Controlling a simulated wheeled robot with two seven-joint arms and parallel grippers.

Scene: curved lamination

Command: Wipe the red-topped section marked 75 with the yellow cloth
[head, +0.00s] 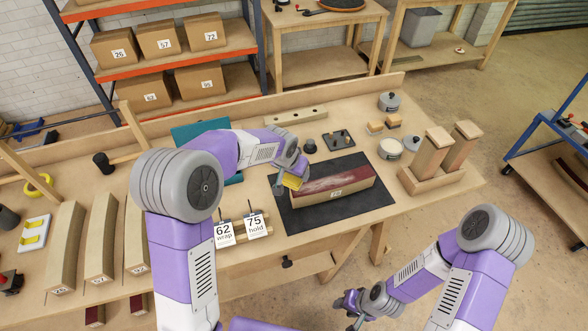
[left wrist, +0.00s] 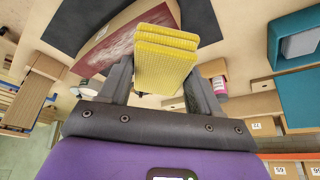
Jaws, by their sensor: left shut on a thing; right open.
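The red-topped section (head: 322,186) lies on a dark mat (head: 290,222) on the bench. Its red top has a pale, whitish smear, and its small front label is too small to read surely. My left gripper (head: 291,176) is shut on the yellow cloth (head: 293,183) at the section's left end. In the left wrist view the folded cloth (left wrist: 165,62) sits between the fingers, with the red top (left wrist: 98,52) behind it; I cannot tell whether they touch. My right gripper (head: 352,303) is open and empty, low in front of the bench.
Tags reading 62 wrap (head: 223,233) and 75 hold (head: 256,225) stand left of the mat. Several curved wooden sections (head: 100,240) lie at left. A teal box (head: 200,130) is behind my left arm. Jars and wooden blocks (head: 432,155) stand at right.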

